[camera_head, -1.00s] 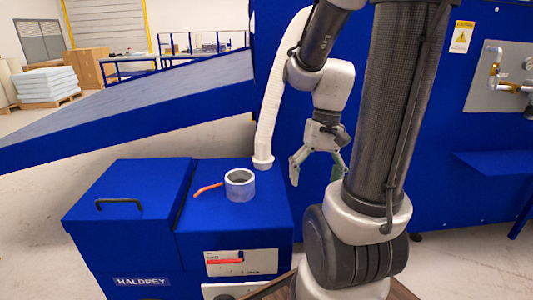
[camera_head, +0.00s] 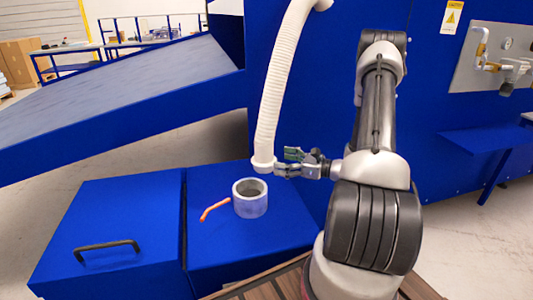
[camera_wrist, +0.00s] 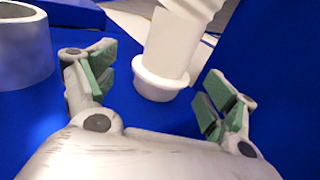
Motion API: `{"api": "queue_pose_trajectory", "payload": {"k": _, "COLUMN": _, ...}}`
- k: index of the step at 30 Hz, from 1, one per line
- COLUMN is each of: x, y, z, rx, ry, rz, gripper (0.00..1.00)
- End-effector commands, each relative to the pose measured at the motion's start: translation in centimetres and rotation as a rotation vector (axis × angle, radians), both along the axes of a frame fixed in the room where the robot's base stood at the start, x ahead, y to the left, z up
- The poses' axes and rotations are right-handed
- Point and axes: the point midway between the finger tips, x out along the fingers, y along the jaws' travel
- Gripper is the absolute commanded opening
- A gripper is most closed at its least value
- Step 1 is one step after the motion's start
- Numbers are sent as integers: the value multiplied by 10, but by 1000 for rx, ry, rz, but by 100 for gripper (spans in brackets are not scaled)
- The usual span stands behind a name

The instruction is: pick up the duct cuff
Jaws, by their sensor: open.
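The duct cuff (camera_head: 263,164) is the white flared collar at the lower end of a hanging, ribbed white hose (camera_head: 272,100). In the wrist view the cuff (camera_wrist: 160,84) shows ahead of my fingers, in the gap between them. My gripper (camera_head: 284,162) reaches sideways from the right at the cuff's height, with its fingertips close to the cuff's right side. The green-padded fingers (camera_wrist: 158,78) are spread and hold nothing. I cannot tell whether a finger touches the cuff.
A grey ring-shaped collar (camera_head: 250,205) stands on the blue cabinet (camera_head: 215,245), below and left of the cuff. An orange-red handle (camera_head: 214,210) lies beside it. A blue sloped chute (camera_head: 120,95) is behind left. A blue machine wall (camera_head: 330,120) stands behind the hose.

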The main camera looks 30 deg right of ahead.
Motion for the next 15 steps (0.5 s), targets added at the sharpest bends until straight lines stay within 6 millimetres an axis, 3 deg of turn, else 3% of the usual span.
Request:
{"api": "queue_pose_trajectory", "payload": {"k": 4, "x": 12, "y": -2, "z": 11, "rx": 42, "ry": -27, "rz": -41, "gripper": 85}}
{"api": "queue_pose_trajectory", "payload": {"k": 15, "x": 49, "y": 31, "z": 10, "rx": 45, "ry": -24, "rz": -34, "gripper": 85}}
